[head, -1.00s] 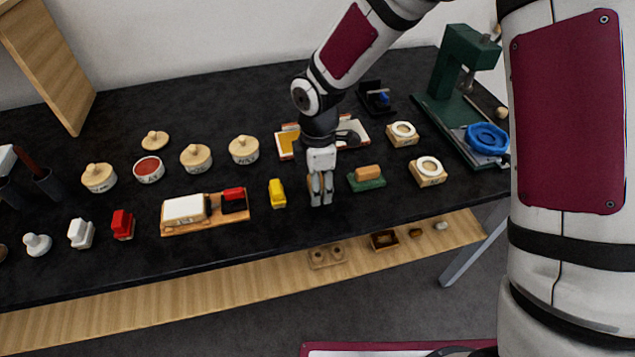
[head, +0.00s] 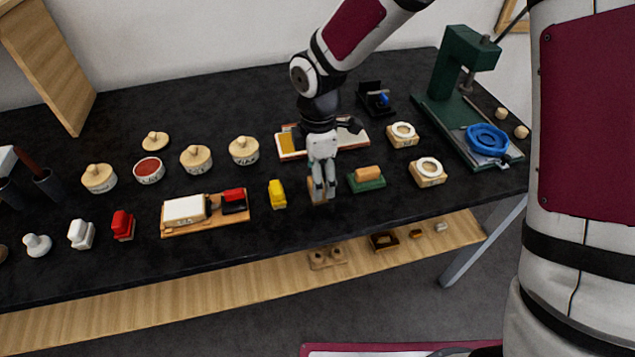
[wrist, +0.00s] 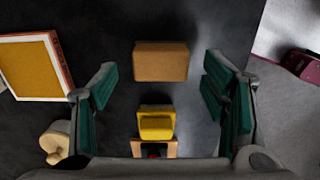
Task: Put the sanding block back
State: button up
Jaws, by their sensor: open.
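A plain tan block (head: 316,192), which looks like the sanding block, lies on the dark bench beneath my gripper (head: 323,194), partly hidden by the fingers in the head view. In the wrist view the tan block (wrist: 160,62) sits ahead, between the lines of the two green-padded fingers. My gripper (wrist: 162,95) is open and empty, with its fingers apart from the block. Another orange-tan block (head: 368,173) rests on a green base (head: 367,184) just right of my gripper.
A yellow block (head: 277,195) stands close left of my gripper. A wooden board (head: 180,229) with white and red pieces lies farther left. A framed tray (head: 292,153) lies behind my gripper. Round-topped holders (head: 428,178) and a green press (head: 455,70) stand right. The bench's front edge is close.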

jog(key=s+d+r+m+t, duration=0.1)
jog(key=d+r+m, duration=0.15)
jog(key=r, duration=0.45)
jog(key=s+d+r+m, duration=0.2)
jog(key=d+r, duration=0.2)
jog(key=r, duration=0.4)
jog(key=s+d+r+m+t, duration=0.1)
jog(key=s+d+r+m, duration=0.3)
jog(key=s+d+m, duration=0.3)
jog(key=s+d+r+m+t, duration=0.2)
jog(key=s+d+r+m, duration=0.2)
jog(key=s+m, duration=0.5)
jog(key=shift+s+d+m, duration=0.35)
jog(key=shift+s+d, duration=1)
jog(key=shift+s, duration=0.35)
